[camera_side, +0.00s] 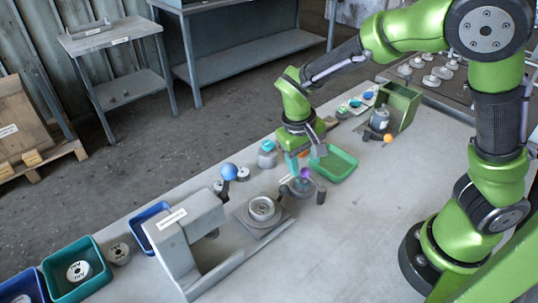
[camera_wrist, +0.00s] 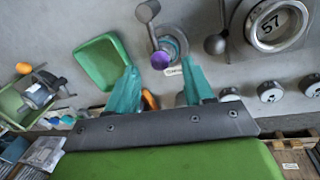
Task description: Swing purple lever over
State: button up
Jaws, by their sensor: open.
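In the side view the purple part (camera_side: 305,173) is small and partly hidden by my gripper. My gripper (camera_wrist: 158,80) has two teal fingers spread apart, with nothing between them. The knob lies just beyond the fingertips, between their lines, and I cannot tell whether either finger touches it. In the side view my gripper (camera_side: 299,168) is low over the bench at the lever.
A green tray (camera_side: 334,164) stands close by my gripper. A round metal part on a square plate (camera_side: 262,210) and a grey block housing (camera_side: 185,235) stand to the left. A blue ball knob (camera_side: 229,171) rises nearby. The bench's front right is clear.

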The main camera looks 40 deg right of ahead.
aim_at(305, 169)
jog(key=shift+d+f, duration=0.15)
jog(key=shift+f, duration=0.6)
jog(key=shift+d+f, duration=0.15)
jog(key=shift+f, duration=0.6)
grip_shut()
